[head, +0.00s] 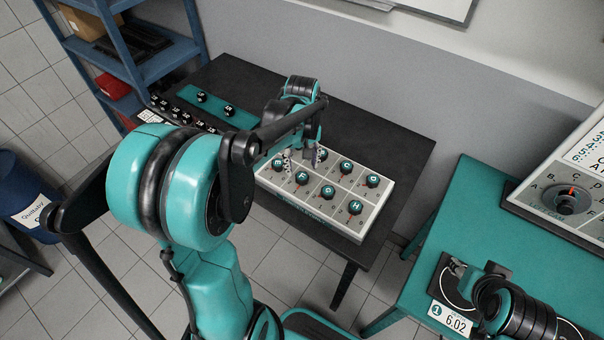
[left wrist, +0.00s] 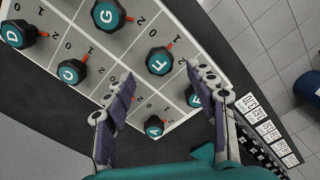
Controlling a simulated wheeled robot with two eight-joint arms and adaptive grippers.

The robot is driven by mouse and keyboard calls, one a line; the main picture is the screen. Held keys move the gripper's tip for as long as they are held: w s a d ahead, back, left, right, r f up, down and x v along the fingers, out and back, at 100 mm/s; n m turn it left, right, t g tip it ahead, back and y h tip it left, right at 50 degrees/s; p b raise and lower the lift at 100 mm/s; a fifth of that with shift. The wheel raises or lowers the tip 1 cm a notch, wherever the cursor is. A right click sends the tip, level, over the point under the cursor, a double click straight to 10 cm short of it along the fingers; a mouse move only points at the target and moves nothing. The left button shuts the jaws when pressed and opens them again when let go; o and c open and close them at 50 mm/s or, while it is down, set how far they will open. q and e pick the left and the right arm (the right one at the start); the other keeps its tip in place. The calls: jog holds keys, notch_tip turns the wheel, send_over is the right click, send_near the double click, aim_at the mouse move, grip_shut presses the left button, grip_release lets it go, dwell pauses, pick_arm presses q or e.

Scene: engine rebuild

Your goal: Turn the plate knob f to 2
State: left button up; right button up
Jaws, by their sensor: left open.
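The light grey plate (head: 266,178) lies on the dark table and carries two rows of dark knobs with teal lettered tops. Knob F also shows in the head view (head: 302,177). My left gripper (left wrist: 160,74) is open, its fingertips on either side of knob F in the wrist view; I cannot tell whether they touch it. It hangs over the plate in the head view (head: 302,160). My right arm (head: 515,308) is at the lower right; its jaws are unclear.
Knob G (left wrist: 108,14), knob C (left wrist: 73,70), knob A (left wrist: 154,126) and knob E (left wrist: 194,97) stand close around. A teal strip (head: 214,108) with two knobs lies at the back left. A teal table (head: 462,205) stands at the right with a dial panel (head: 545,200).

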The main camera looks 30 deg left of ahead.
aim_at(302, 176)
pick_arm(q)
notch_tip(302, 176, down, 4)
jog(key=shift+f+b, duration=0.2)
jog(key=shift+b, duration=0.4)
jog(key=c, duration=1.2)
jog(key=shift+o, duration=0.2)
jog(key=m, duration=0.6)
jog(key=shift+p, duration=0.4)
jog(key=m, duration=0.5)
jog(key=shift+m, duration=0.4)
